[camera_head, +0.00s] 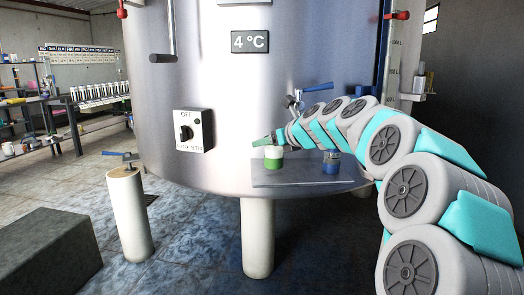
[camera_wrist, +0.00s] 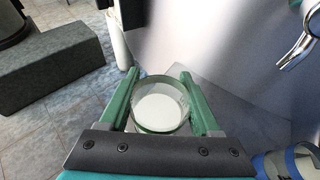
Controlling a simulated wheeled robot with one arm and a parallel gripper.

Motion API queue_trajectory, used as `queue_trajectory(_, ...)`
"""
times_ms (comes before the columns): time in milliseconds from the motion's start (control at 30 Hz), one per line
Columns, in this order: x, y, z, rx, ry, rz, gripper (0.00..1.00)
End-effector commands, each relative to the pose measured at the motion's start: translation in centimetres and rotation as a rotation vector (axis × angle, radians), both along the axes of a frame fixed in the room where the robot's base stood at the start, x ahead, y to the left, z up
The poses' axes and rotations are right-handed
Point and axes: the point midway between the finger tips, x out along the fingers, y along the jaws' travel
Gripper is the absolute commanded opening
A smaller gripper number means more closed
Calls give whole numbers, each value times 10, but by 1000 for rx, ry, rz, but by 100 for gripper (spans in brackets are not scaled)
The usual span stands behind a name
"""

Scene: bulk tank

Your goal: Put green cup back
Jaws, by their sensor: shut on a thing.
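The green cup (camera_head: 273,158) holds white liquid and is upright above the left end of a grey metal shelf on the tank front. I cannot tell whether its base touches the shelf. My gripper (camera_head: 268,142) is shut on the cup. In the wrist view, the green cup (camera_wrist: 162,104) is between the two green fingers of my gripper (camera_wrist: 160,90), with its white contents visible from above. The grey shelf (camera_head: 290,180) shows beneath and to the right of it.
A blue cup (camera_head: 331,162) stands at the shelf's right end; it shows partly in the wrist view (camera_wrist: 290,165). A metal tap (camera_head: 298,98) is above the shelf. A control box (camera_head: 193,131) is left. A dark block (camera_head: 48,252) lies on the floor.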

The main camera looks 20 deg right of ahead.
Motion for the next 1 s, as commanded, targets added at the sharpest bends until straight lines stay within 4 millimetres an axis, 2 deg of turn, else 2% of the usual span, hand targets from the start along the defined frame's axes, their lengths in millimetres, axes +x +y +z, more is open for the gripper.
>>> queue_trajectory(200, 34, -3, -4, 0, 1, 0, 0)
queue_trajectory(400, 52, -6, -5, -1, -1, -1, 0)
queue_trajectory(567, 55, -6, -6, 0, -1, 0, 0)
queue_trajectory(833, 55, -6, -37, 3, 2, 1, 0)
queue_trajectory(1000, 55, -7, -41, 0, 0, -1, 0)
